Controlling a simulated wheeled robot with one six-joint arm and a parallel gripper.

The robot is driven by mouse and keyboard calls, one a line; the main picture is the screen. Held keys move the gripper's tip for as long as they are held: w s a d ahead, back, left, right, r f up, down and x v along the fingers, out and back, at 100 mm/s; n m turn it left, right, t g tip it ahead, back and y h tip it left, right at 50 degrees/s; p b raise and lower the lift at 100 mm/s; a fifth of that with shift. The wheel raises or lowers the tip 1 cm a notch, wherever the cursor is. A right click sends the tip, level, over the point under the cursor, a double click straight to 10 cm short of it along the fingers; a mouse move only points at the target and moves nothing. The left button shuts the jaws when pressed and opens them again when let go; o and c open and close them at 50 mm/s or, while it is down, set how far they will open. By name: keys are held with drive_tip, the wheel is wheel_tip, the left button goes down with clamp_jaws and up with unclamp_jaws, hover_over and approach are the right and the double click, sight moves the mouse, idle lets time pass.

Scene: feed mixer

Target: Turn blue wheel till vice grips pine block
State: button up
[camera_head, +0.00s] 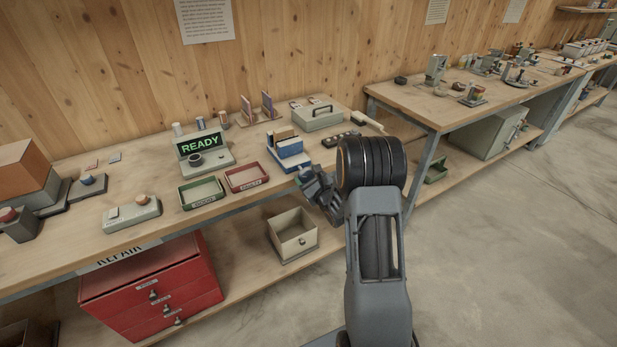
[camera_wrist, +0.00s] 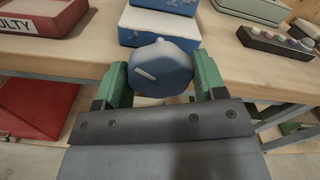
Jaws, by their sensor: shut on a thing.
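The blue wheel (camera_wrist: 158,68), with a pale mark on its face, sits between the two green fingers of my gripper (camera_wrist: 160,80) in the wrist view. My gripper is shut on the wheel's rim, one finger on each side. In the head view my gripper (camera_head: 306,178) is at the bench's front edge, at the front of the blue vice (camera_head: 290,158). The vice's blue body (camera_wrist: 160,26) stands behind the wheel. A pine-coloured block (camera_head: 284,136) shows at the top of the vice in the head view. Whether the jaws touch it is too small to tell.
A red-rimmed tray (camera_head: 246,177) and a green-rimmed tray (camera_head: 202,193) lie left of the vice. A grey console (camera_head: 204,151) reads READY. A grey-green case (camera_head: 312,118) stands behind. An open box (camera_head: 292,235) is on the shelf below.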

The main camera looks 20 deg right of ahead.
drive_tip(key=o, duration=0.9)
drive_tip(key=shift+o, duration=0.2)
drive_tip(key=s+d+b, duration=0.1)
drive_tip(key=s, duration=1.2)
drive_tip(key=shift+s+d, duration=0.3)
drive_tip(key=shift+s, duration=0.1)
